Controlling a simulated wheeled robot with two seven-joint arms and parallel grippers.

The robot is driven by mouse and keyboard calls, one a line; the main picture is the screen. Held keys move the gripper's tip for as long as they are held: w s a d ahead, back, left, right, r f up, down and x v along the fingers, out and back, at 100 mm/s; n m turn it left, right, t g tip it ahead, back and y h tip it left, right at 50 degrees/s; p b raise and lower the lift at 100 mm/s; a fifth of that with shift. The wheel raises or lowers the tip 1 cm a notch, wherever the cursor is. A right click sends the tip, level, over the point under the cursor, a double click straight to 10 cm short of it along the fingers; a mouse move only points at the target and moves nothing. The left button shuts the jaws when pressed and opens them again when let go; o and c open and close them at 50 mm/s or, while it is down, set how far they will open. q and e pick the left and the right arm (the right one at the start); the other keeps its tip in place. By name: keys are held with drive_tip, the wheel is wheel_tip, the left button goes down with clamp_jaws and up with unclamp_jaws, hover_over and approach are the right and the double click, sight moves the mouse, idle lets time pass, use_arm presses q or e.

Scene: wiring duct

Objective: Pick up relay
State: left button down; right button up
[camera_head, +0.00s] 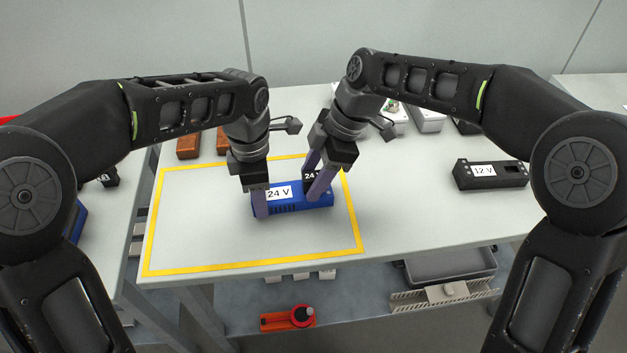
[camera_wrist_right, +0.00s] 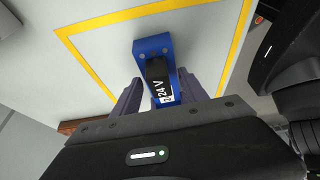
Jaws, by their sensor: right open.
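A blue base (camera_head: 290,205) with a white 24 V label lies inside a yellow outline on the table. A black relay (camera_head: 309,175) with a 24 V label sits at the right end of the base, partly hidden by my fingers. In the right wrist view the relay (camera_wrist_right: 157,75) sits in the blue base (camera_wrist_right: 152,45). My right gripper (camera_head: 314,188) is open, with its fingers on either side of the relay. My left gripper (camera_head: 260,206) is down at the left end of the base; its far finger is hidden, so I cannot tell its opening.
A black 12 V unit (camera_head: 490,175) lies to the right on the table. Brown blocks (camera_head: 189,146) and white boxes (camera_head: 426,119) stand at the back. A grey bin (camera_head: 450,266) and an orange-red part (camera_head: 288,318) are below the table. The yellow-outlined area (camera_head: 195,225) is clear at left.

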drive_tip(key=shift+c, duration=0.3)
clamp_jaws()
idle(0.6)
